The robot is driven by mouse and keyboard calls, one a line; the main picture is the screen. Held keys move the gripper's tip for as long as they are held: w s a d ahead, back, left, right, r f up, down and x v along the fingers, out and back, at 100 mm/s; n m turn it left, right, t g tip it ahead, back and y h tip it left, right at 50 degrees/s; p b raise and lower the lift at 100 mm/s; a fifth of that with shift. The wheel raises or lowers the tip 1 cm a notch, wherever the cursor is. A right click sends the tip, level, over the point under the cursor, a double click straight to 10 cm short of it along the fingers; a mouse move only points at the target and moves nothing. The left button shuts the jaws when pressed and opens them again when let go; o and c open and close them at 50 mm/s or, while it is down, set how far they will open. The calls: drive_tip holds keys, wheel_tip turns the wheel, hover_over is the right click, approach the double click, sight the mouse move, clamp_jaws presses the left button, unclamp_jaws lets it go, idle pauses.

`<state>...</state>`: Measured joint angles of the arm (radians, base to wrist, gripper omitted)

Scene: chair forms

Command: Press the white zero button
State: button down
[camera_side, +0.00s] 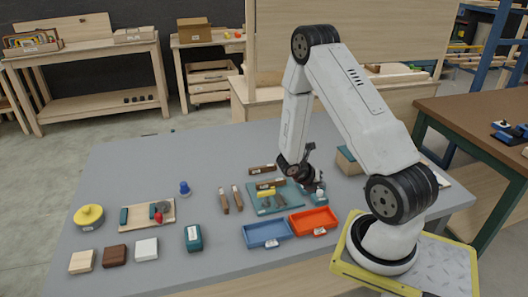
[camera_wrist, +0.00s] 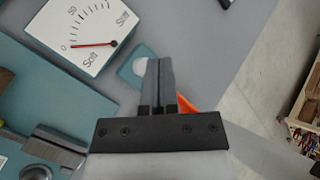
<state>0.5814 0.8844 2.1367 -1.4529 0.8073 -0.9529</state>
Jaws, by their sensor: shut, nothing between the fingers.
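The white zero button (camera_wrist: 143,66) sits on a small teal base (camera_wrist: 130,72) in the wrist view, partly hidden behind my fingers. Beside it is a white dial gauge (camera_wrist: 85,28) with a red needle pointing close to 0. My gripper (camera_wrist: 159,62) is shut and empty, its fingertips overlapping the right side of the button in the picture. I cannot tell whether they touch it. In the side view my gripper (camera_side: 314,184) is low over the table by a small teal and white device (camera_side: 320,193), at the right end of the teal mat (camera_side: 262,209).
A blue tray (camera_side: 267,234) and an orange tray (camera_side: 313,221) lie in front of the mat. Wooden and dark blocks (camera_side: 115,256), a yellow round object (camera_side: 89,215) and a small board (camera_side: 147,214) are at the left. The table's back left is mostly clear.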

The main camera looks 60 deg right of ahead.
sight(318, 192)
drive_tip(key=shift+r, duration=2.5)
drive_tip(key=w+a+r+m+t+y, duration=0.2)
drive_tip(key=a+m, duration=0.4)
drive_tip(key=a, duration=0.3)
drive_tip(key=w+a+r+m+t+y, duration=0.3)
drive_tip(key=a+r+m, duration=0.2)
drive_tip(key=a, duration=0.5)
drive_tip(key=w+a+r+m+t+y, duration=0.2)
drive_tip(key=a+r+m, duration=0.1)
drive_tip(key=a+m, duration=0.6)
drive_tip(key=shift+w+a+r+t+y, duration=0.2)
drive_tip(key=shift+a+r+t+y, duration=0.1)
drive_tip(key=shift+a+t, duration=0.15)
